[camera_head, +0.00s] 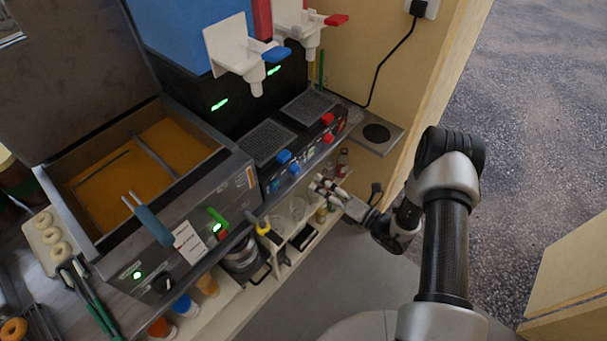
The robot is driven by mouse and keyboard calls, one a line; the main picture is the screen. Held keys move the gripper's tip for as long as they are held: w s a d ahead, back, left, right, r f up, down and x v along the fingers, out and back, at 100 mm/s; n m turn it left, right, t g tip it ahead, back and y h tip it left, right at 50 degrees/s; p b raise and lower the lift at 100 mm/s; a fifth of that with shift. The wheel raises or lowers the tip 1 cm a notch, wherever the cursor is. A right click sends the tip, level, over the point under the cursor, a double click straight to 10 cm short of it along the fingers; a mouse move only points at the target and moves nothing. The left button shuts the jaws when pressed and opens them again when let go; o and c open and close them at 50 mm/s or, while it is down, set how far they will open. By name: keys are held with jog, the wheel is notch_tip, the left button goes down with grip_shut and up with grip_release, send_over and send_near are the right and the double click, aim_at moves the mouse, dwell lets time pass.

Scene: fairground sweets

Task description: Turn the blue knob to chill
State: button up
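The drinks machine (295,118) has blue and red parts along its front. A blue knob (295,169) sits low on the dark front panel, just below another blue knob-like piece (284,156). The panel's small markings are too small to read, so I cannot tell the knob's setting. My gripper (318,186) is in front of the panel, to the right of and slightly below the blue knob, apart from it in the picture. Its fingers point left toward the machine. They are too small to tell whether they are open or shut, and I see nothing held.
Two red knobs (328,138) sit farther right on the panel. White taps with a blue lever (276,54) and a red lever (336,20) hang above. A fryer (215,168) stands left. A shelf (283,271) with jars and cups is below. The floor in front is clear.

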aim_at(299, 171)
jog(key=b+x, duration=0.1)
jog(key=x, duration=0.6)
jog(key=shift+w+a, duration=0.2)
jog(key=shift+a, duration=0.1)
jog(key=shift+c, duration=0.2)
jog(key=c, duration=0.7)
